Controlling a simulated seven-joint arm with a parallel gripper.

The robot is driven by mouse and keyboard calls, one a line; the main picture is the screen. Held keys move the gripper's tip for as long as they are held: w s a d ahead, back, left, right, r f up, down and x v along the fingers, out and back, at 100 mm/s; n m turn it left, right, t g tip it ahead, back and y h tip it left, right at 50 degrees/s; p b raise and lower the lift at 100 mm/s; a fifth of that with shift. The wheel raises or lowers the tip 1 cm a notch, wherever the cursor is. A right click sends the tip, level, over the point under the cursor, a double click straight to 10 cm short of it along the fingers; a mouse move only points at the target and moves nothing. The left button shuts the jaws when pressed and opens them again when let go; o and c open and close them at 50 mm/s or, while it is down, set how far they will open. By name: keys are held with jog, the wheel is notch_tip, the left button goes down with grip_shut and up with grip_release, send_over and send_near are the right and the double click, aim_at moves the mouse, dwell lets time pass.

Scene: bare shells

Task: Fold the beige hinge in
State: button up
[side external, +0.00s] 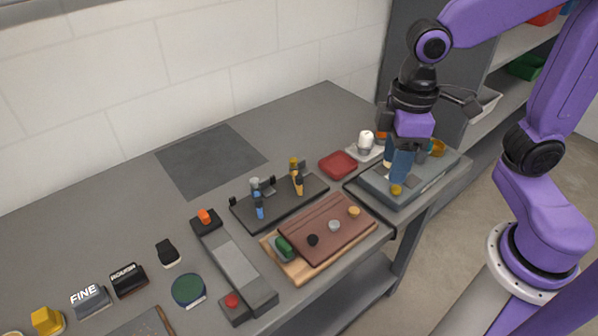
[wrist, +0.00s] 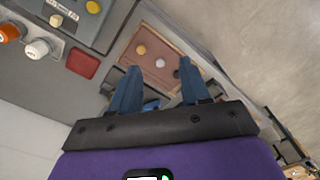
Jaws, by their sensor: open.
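My gripper (side external: 400,178) is open and points down above the grey box at the right end of the bench. Its two blue fingers also show in the wrist view (wrist: 159,68), spread apart with nothing held between them. No part is clearly recognisable as the beige hinge. A small beige piece (wrist: 56,20) sits on the grey box (wrist: 115,22) in the wrist view. Tan-orange upright parts (side external: 298,183) and blue ones (side external: 259,206) stand on a dark plate (side external: 272,212) left of my gripper. My fingers hide part of the grey box in the side view.
A brown board (side external: 322,228) with round knobs lies left of the grey box, near the front edge. A red tray (side external: 338,165) and a white knob (side external: 366,140) stand close by. A long grey block (side external: 236,262) lies farther left. The dark mat (side external: 210,160) is clear.

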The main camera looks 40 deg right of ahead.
jog(key=w+a+r+m, duration=0.1)
jog(key=w+a+m, duration=0.25)
jog(key=w, duration=0.75)
jog(key=m, duration=0.2)
send_over(299, 177)
notch_tip(299, 177, down, 17)
jog(key=shift+f, duration=0.1)
grip_shut()
